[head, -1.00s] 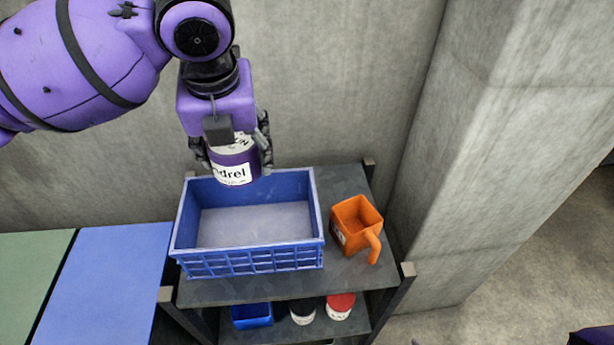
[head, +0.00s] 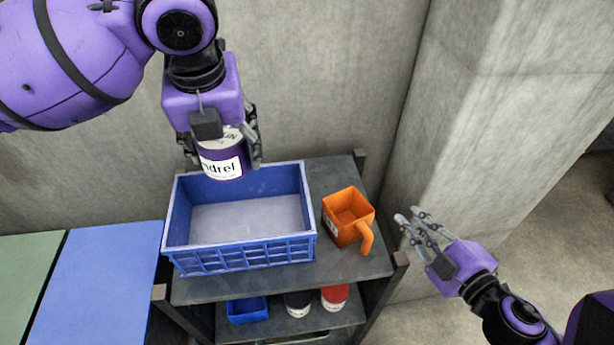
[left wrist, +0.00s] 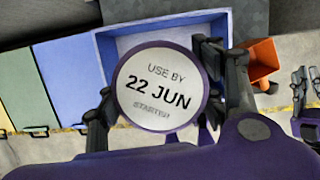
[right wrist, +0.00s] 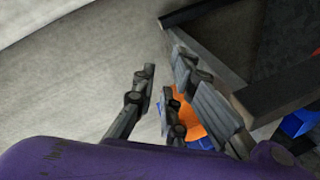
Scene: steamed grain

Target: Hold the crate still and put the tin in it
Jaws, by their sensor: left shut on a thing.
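The tin (head: 223,163) is purple with a white label and is gripped upright by my left gripper (head: 222,150). In the left wrist view the tin's lid (left wrist: 160,88) reads "USE BY 22 JUN". The blue crate (head: 245,255) stands empty on the top shelf, and the tin hangs above its back part. My right gripper (head: 420,225) is open and empty, in the air to the right of the shelf and the orange scoop-like container. In the right wrist view its fingers (right wrist: 175,105) are spread with nothing between them.
An orange container with a handle (head: 348,217) stands on the shelf (head: 340,265) right of the crate. A small blue bin (head: 248,310) and two tins sit on the lower shelf. Blue and green panels (head: 100,280) lie left. A concrete pillar (head: 480,130) rises at right.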

